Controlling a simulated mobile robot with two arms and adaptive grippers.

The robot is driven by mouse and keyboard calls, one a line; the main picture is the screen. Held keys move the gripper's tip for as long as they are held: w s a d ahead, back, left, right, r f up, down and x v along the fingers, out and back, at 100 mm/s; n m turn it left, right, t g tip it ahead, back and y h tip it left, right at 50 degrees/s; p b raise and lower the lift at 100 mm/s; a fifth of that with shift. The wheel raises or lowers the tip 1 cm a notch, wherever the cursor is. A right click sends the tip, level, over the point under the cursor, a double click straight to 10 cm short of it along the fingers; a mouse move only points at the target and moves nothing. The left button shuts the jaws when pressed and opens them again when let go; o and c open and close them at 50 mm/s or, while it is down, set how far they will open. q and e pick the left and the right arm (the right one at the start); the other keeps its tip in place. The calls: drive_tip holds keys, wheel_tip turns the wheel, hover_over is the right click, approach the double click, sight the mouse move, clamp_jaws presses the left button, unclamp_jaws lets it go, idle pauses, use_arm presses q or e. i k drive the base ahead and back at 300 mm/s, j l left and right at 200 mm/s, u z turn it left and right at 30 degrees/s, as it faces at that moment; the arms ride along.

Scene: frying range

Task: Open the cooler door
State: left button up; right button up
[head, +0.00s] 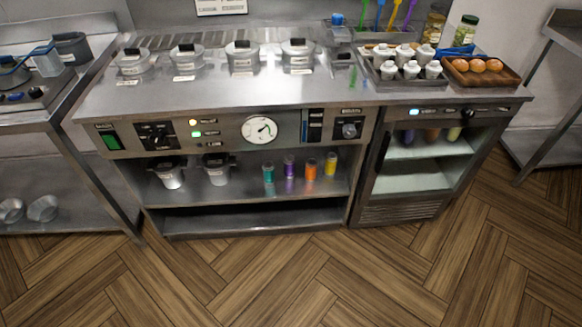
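The cooler (400,211) is the right part of the steel counter, below the worktop, in the head view. Its front shows a lit interior with a pale shelf (412,178) and several bottles (432,135) at the top. A dark upright bar (382,150) runs along the left side of its front, like a handle or frame edge. The front looks like a glass door in its frame, but I cannot tell surely whether it is fully shut. Neither of my grippers is in view.
A control panel (225,131) with a dial (259,130) is left of the cooler. Lidded pots (242,56), a tray of white containers (383,81) and a wooden tray (507,73) stand on top. The wood floor (300,275) in front is clear. A side table (540,149) stands right.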

sight(500, 125)
drive_tip(key=z, duration=1.25)
